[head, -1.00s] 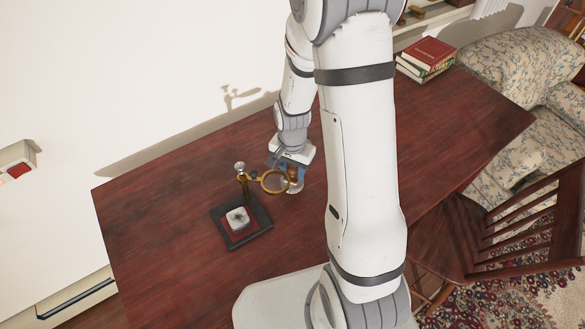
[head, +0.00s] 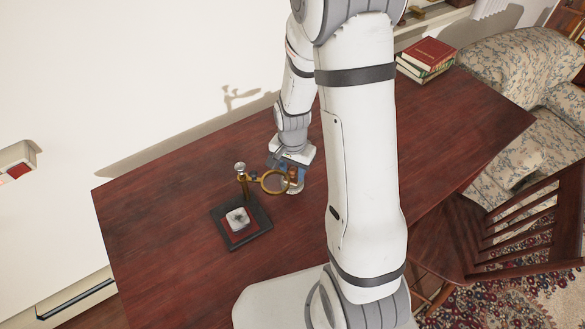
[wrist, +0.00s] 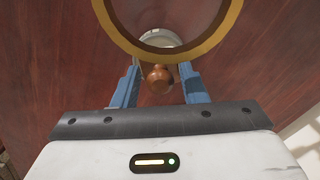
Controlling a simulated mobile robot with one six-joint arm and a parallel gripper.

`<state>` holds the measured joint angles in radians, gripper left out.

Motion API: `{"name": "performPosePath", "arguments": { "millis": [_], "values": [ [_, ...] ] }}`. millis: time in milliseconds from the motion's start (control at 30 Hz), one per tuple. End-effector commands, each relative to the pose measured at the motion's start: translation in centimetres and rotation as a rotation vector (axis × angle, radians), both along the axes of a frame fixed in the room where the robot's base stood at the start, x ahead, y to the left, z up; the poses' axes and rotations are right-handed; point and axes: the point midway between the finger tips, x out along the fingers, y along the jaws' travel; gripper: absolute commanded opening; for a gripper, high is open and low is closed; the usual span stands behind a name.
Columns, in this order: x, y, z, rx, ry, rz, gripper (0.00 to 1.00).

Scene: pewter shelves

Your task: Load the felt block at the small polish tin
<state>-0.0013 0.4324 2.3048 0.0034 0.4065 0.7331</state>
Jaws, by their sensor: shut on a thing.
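My gripper (head: 290,167) points down over the table, behind the brass ring. In the wrist view its blue fingers (wrist: 158,72) are shut on a brown wooden knob (wrist: 158,80), probably the handle of the felt block. The knob also shows in the head view (head: 293,174). A pale round thing (head: 294,187) lies right below the knob, and it is partly hidden by the ring in the wrist view (wrist: 163,38). I cannot tell whether it is the small polish tin or the block's felt. Whether block and tin touch is hidden.
A brass ring (head: 263,186) on a post stands close beside my gripper and crosses the wrist view (wrist: 108,28). Its dark square base (head: 256,232) carries a whitish block (head: 238,218) on red. Books (head: 428,55) lie at the back right. The left table (head: 150,215) is clear.

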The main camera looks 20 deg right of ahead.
Motion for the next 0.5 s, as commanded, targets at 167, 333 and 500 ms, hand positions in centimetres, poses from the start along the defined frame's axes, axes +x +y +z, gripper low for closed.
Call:
{"name": "performPosePath", "arguments": {
  "millis": [167,333,500],
  "values": [
    [0.1,0.0,1.8,0.000,-0.003,0.000,0.21],
    [0.1,0.0,3.2,-0.001,-0.004,0.000,0.21],
    [0.1,0.0,4.6,0.000,-0.004,0.000,0.21]
  ]
}}
